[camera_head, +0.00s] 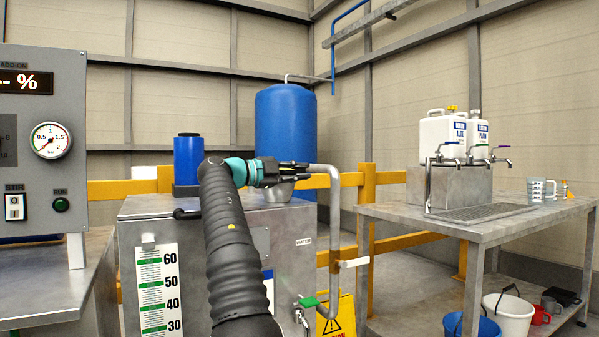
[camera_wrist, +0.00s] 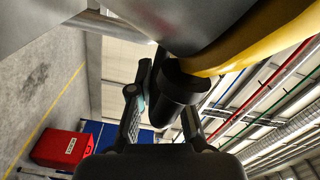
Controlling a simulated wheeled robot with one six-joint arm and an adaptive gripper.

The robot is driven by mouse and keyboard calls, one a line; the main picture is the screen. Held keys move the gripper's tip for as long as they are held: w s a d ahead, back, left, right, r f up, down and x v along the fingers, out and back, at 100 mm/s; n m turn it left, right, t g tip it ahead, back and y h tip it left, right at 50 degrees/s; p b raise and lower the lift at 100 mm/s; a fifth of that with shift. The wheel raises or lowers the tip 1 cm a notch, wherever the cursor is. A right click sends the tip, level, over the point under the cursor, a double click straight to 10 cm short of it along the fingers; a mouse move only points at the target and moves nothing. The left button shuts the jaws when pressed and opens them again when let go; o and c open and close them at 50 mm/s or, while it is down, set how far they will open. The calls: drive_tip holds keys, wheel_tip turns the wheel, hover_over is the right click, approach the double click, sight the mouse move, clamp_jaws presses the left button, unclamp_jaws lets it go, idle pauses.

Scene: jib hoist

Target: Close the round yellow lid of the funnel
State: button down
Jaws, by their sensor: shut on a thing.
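The yellow lid (camera_wrist: 245,42) shows in the wrist view as a curved yellow band at the upper right, beside a grey metal surface. A black cylindrical handle (camera_wrist: 178,84) sits against its edge, between my fingers. My gripper (camera_wrist: 163,95) is shut on this handle. In the head view my gripper (camera_head: 287,171) is just above the grey metal funnel (camera_head: 278,191) on top of the metal tank (camera_head: 140,207). The lid is not clearly visible there, hidden by my arm and gripper. I cannot tell how far it is open.
A bent grey pipe (camera_head: 333,225) stands close right of my gripper. A blue canister (camera_head: 188,158) is left of my arm, and a large blue tank (camera_head: 285,125) stands behind. A yellow railing (camera_head: 405,243) runs behind. A bench (camera_head: 455,222) with jugs is at right.

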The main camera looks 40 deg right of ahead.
drive_tip(key=c, duration=1.2)
unclamp_jaws()
drive_tip(key=shift+w+f, duration=0.3)
drive_tip(key=shift+f, duration=0.2)
drive_tip(key=shift+r, duration=0.1)
drive_tip(key=shift+s+r, duration=0.1)
drive_tip(key=v, duration=1.2)
